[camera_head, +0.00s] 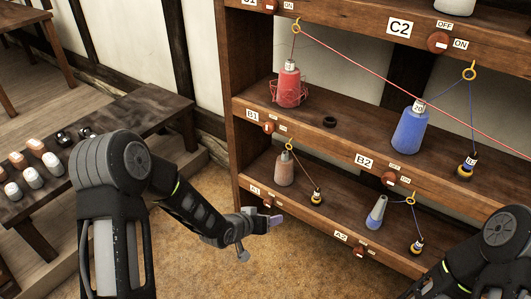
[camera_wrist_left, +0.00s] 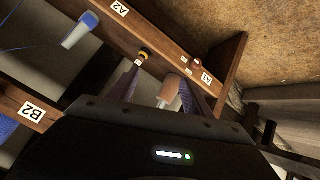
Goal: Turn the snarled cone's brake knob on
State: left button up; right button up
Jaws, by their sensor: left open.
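The snarled cone is the red one (camera_head: 289,86), with loose loops of thread around its base, upright on the shelf above the B1 label. A red-brown brake knob (camera_head: 268,127) sits on the shelf edge beside the B1 label (camera_head: 252,115); its setting is too small to tell. My left gripper (camera_head: 275,219) is open and empty, in front of the bottom shelf, below and apart from the B1 knob. In the left wrist view its open fingers (camera_wrist_left: 165,90) point toward the bottom shelf near the A1 label (camera_wrist_left: 207,77). My right gripper is out of view.
A salmon cone (camera_head: 284,168) and a grey-blue cone (camera_head: 377,212) stand on the bottom shelf. A blue cone (camera_head: 411,130) stands above B2. A red thread (camera_head: 400,75) crosses the rack. A bench (camera_head: 110,120) with spools stands at left.

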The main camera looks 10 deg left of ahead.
pick_arm(q)
jog(key=w+a+r+m+t+b, duration=0.2)
jog(key=w+a+r+t+b, duration=0.25)
jog(key=w+b, duration=0.4)
jog(key=m+t+h+b, duration=0.3)
jog(key=b, duration=0.1)
send_near(267, 129)
jog(key=w, duration=0.1)
jog(key=shift+w+d+r, duration=0.1)
jog(key=shift+d, duration=0.25)
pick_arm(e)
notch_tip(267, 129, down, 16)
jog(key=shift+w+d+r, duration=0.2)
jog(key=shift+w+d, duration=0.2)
pick_arm(q)
jog(key=x, duration=0.7)
jog(key=shift+w+d+b, duration=0.1)
jog(key=shift+w+b, duration=0.25)
jog(key=shift+w, duration=0.05)
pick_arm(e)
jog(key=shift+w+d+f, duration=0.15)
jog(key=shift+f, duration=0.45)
pick_arm(q)
jog(key=shift+c, duration=0.5)
grip_shut()
